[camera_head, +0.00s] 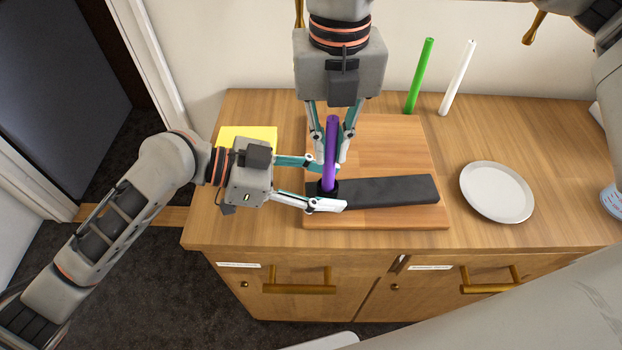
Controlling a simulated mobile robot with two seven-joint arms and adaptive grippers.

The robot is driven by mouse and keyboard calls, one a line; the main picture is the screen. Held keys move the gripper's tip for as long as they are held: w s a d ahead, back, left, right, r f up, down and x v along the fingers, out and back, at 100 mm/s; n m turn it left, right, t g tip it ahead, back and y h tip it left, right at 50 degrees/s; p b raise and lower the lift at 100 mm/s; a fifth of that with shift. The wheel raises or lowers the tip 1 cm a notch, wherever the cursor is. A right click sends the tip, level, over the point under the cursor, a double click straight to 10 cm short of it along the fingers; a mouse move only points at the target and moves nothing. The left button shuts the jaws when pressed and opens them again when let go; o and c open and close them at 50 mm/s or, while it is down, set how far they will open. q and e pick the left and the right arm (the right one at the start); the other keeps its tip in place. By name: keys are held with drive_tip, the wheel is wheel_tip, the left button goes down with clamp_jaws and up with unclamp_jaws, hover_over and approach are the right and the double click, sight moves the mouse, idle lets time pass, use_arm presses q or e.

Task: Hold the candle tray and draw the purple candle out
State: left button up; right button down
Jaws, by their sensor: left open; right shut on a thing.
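The purple candle (331,140) stands upright, its lower end at the dark round holder at the left end of the black candle tray (395,190). Whether its foot is inside the holder or just above cannot be told. The tray lies flat on a wooden board. My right gripper (331,163) comes down from above and is shut on the purple candle. My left gripper (332,187) reaches in from the left and is open, its fingers on the far and near sides of the tray's left end. The fingers partly hide the holder.
The wooden board (390,145) lies on the wooden cabinet top (450,232). A green candle (419,75) and a white candle (458,77) stand behind. A white plate (497,192) is at right, a yellow sheet (248,133) at left. Gold handles stick out from the cabinet front.

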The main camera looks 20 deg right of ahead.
use_arm(q)
drive_tip(key=shift+d, duration=0.1)
drive_tip(key=c, duration=1.3)
